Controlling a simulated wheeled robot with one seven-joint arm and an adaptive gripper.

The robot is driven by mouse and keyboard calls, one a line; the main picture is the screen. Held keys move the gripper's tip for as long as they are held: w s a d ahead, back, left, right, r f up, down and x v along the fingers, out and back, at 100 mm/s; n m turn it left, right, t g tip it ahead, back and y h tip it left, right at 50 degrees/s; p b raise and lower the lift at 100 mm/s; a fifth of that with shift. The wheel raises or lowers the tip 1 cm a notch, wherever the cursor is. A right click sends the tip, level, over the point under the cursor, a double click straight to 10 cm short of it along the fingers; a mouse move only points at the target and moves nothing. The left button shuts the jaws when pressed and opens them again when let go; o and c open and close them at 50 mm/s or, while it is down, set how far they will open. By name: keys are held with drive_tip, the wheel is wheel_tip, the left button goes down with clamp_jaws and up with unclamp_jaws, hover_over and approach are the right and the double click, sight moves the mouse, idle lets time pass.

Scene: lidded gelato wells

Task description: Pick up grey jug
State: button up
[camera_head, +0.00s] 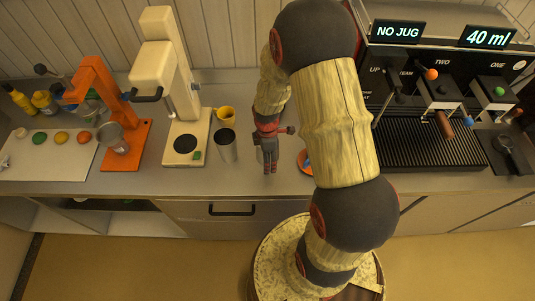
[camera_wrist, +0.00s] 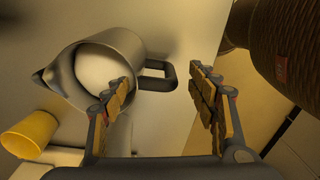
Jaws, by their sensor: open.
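The grey jug (camera_head: 226,146) stands upright on the counter, just left of my gripper (camera_head: 269,170) in the head view. In the wrist view the jug (camera_wrist: 108,62) shows from above, with its spout to the left and its dark handle (camera_wrist: 158,76) to the right. My gripper (camera_wrist: 160,80) is open and empty. In that view the handle appears between the two fingers, and the left finger covers part of the jug's body. I cannot tell whether any finger touches the jug.
A yellow cup (camera_head: 226,114) stands behind the jug. A cream machine (camera_head: 163,60) and an orange press (camera_head: 92,80) stand to the left. A coffee machine (camera_head: 430,100) stands at the right. An orange item (camera_head: 304,160) is partly hidden by my arm.

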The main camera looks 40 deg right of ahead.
wheel_tip(320, 180, down, 5)
drive_tip(key=shift+a, duration=0.15)
drive_tip(key=c, duration=1.4)
drive_tip(key=shift+w, duration=0.1)
drive_tip(key=shift+r, duration=0.5)
wheel_tip(320, 180, up, 2)
drive_tip(key=shift+r, duration=0.25)
drive_tip(key=s+a+r, duration=0.8)
drive_tip(key=s+r, duration=0.1)
drive_tip(key=s, duration=0.2)
drive_tip(key=shift+s+r, duration=0.2)
drive_tip(key=shift+r, duration=0.1)
